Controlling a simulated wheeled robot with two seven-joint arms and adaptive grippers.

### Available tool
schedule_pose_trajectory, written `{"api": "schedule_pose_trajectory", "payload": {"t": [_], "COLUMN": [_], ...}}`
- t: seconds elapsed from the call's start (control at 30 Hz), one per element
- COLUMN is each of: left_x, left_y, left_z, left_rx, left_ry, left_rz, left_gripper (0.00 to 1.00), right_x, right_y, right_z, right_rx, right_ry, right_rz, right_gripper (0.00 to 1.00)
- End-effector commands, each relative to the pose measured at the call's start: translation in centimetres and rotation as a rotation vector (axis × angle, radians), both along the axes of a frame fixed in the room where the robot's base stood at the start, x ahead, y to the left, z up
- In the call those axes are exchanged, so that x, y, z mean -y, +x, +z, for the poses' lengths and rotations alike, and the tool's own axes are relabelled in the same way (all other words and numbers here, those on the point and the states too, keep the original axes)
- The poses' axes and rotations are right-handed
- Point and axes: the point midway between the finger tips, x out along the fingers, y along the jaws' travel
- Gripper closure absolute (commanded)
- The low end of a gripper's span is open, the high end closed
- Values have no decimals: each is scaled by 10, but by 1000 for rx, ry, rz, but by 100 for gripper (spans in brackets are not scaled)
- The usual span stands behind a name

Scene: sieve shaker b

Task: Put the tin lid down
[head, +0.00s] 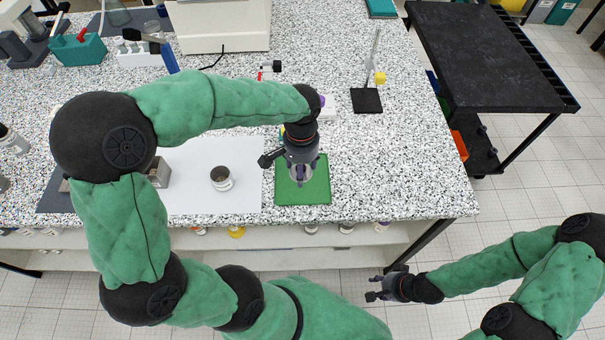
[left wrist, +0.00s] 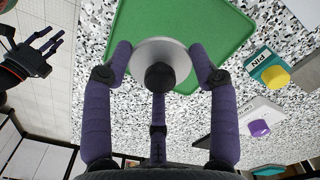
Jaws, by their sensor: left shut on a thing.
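The tin lid (left wrist: 147,50) is a pale grey disc in the left wrist view. My left gripper (head: 301,174) is shut on it, with purple fingers at both sides of its rim; the same gripper also shows in the left wrist view (left wrist: 160,70). The lid is over the green mat (head: 317,193), which also shows in the left wrist view (left wrist: 225,30). I cannot tell whether the lid touches the mat. In the head view the gripper mostly hides the lid. My right gripper (head: 374,288) is open and empty, in front of the bench.
An open round tin (head: 221,178) stands on a white sheet (head: 205,201) left of the mat. A black stand (head: 367,100) with a rod is at the back right. A yellow-topped item (left wrist: 275,76) and a purple-topped item (left wrist: 259,128) lie beside the mat. The bench's front right is clear.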

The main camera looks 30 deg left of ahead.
Motion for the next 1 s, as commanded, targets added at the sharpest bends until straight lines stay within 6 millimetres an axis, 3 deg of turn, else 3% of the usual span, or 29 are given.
{"api": "schedule_pose_trajectory", "payload": {"t": [0.1,0.37,0.6,1.0], "left_x": [-4,-8,-9,-9], "left_y": [10,20,22,23], "left_z": [-15,-27,-58,-62], "left_rx": [-1,0,-1,1], "left_ry": [-1,-1,0,-1], "left_rz": [1,2,0,1], "left_gripper": [57,57,57,57], "right_x": [0,0,0,0], "right_y": [0,0,0,0], "right_z": [-6,-9,-19,-21], "right_rx": [0,0,0,0], "right_ry": [0,0,0,0], "right_rz": [0,0,0,0], "right_gripper": [60,60,60,60]}}
